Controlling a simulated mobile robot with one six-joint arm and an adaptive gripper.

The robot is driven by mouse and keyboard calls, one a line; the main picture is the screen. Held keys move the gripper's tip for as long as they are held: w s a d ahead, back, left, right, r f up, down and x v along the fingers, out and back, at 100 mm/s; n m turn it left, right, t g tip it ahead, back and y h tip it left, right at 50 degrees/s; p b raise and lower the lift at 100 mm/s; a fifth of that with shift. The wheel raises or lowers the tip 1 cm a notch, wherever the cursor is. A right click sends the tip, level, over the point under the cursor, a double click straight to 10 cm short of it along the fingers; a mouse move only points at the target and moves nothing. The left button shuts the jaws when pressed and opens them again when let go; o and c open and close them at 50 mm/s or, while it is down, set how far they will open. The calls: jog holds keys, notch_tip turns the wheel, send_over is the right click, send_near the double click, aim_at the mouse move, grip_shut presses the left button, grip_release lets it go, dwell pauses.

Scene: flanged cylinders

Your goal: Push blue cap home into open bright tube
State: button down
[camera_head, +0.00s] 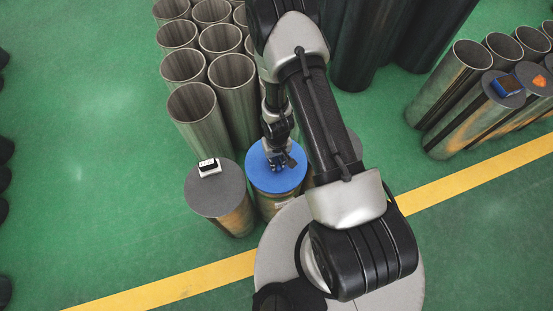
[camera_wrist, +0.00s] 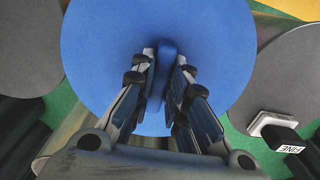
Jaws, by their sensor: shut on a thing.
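The blue cap (camera_head: 262,179) is a round flat disc with a raised grip in its middle. It also fills the upper middle of the wrist view (camera_wrist: 95,45). My gripper (camera_head: 277,161) is over the cap, and in the wrist view its fingers (camera_wrist: 166,75) are shut on the blue grip from both sides. The cap lies over the top of a bright metal tube (camera_head: 270,207) in the front row. I cannot tell whether a gap is left between the cap and the tube rim. The cap looks about level.
A grey-capped tube (camera_head: 216,190) with a small black-and-white box (camera_head: 208,167) stands close left. Several open bright tubes (camera_head: 197,112) stand behind. Dark cylinders are at the back, and more tubes (camera_head: 452,80) at right. Green floor (camera_head: 90,190) is free at left.

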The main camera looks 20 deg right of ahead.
jog(key=shift+f+b, duration=1.2)
jog(key=shift+f, duration=0.25)
dwell(0.6)
jog(key=shift+r+p, duration=0.35)
jog(key=shift+f, duration=0.35)
dwell(1.8)
jog(key=c, duration=1.5)
grip_release()
jog(key=shift+r, duration=0.1)
jog(key=shift+r+p, duration=3.05)
jog(key=shift+r, duration=0.4)
